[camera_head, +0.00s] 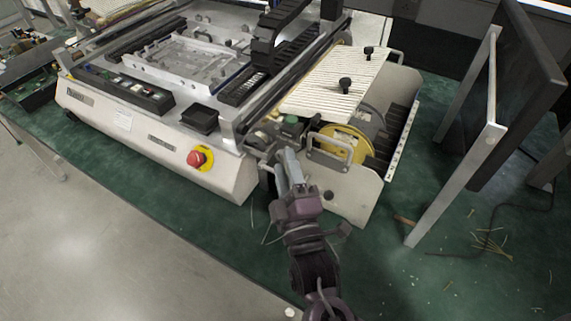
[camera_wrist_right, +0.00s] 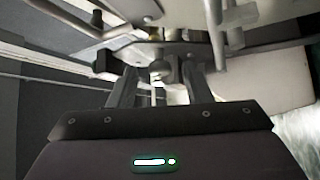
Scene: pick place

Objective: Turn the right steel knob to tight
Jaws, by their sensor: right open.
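My right gripper (camera_head: 286,156) reaches up from the bottom of the head view to the machine's front, just left of the yellow reel. Its two fingers are apart. In the right wrist view, the open fingers (camera_wrist_right: 160,84) stand either side of a small rounded metal part (camera_wrist_right: 160,70), which looks like the steel knob. I cannot tell whether they touch it. In the head view the gripper hides this spot; a grey round metal part (camera_head: 258,140) shows just left of the fingertips. My left gripper is not in view.
The machine (camera_head: 150,140) stands on a green table (camera_head: 150,205), with a red emergency button (camera_head: 196,159) on its front. A yellow reel (camera_head: 335,143) with a metal handle sits close right of the gripper. A ribbed white plate (camera_head: 325,85) lies behind. A metal frame (camera_head: 455,185) stands at right.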

